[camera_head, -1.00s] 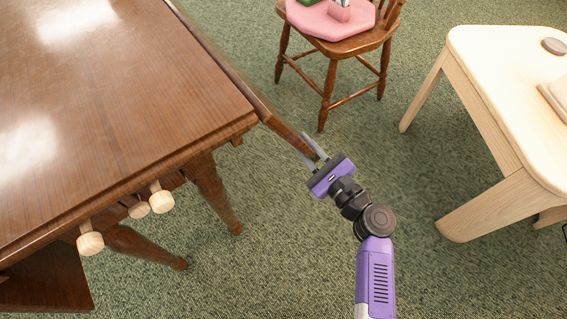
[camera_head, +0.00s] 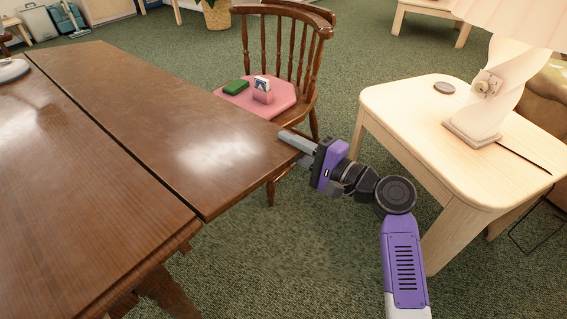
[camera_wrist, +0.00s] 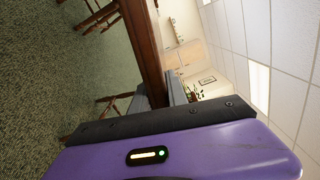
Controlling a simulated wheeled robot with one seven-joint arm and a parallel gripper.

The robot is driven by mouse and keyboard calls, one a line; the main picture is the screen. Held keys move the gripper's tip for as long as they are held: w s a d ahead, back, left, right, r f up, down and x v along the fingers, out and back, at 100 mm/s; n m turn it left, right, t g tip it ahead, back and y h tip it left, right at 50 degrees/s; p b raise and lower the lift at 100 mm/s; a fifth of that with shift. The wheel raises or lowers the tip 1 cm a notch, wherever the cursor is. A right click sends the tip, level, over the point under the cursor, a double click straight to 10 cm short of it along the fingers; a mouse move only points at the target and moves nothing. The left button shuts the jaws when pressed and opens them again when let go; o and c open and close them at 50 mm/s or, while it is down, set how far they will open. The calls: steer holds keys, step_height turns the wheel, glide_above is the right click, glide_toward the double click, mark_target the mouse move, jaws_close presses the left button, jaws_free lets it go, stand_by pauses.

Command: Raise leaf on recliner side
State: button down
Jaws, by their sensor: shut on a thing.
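The table leaf (camera_head: 178,112) is a glossy brown wooden panel. In the head view it lies about level with the tabletop (camera_head: 70,205), with a dark seam between them. My gripper (camera_head: 296,144) is at the leaf's near right corner, shut on its edge with one finger above. In the wrist view the leaf's edge (camera_wrist: 142,42) runs between the two fingers (camera_wrist: 158,95). The underside and any supports below the leaf are hidden in the head view.
A wooden chair (camera_head: 294,50) with a pink cushion (camera_head: 280,101), a green box (camera_head: 236,87) and a small card holder (camera_head: 263,94) stands just beyond the leaf. A pale side table (camera_head: 415,105) with a lamp (camera_head: 490,100) is close on the right. Carpet (camera_head: 270,260) is open in front.

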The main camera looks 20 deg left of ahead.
steer(key=shift+w+r+n+p, duration=0.1)
steer(key=shift+r+n+p, duration=0.75)
steer(key=shift+r, duration=1.85)
steer(key=shift+r+n, duration=0.1)
steer(key=shift+n, duration=0.25)
steer(key=c, duration=1.3)
jaws_free()
steer(key=shift+d, duration=0.15)
steer(key=p+v, duration=0.1)
steer(key=v, duration=0.6)
steer(key=shift+d+p, duration=0.25)
steer(key=shift+p, duration=0.05)
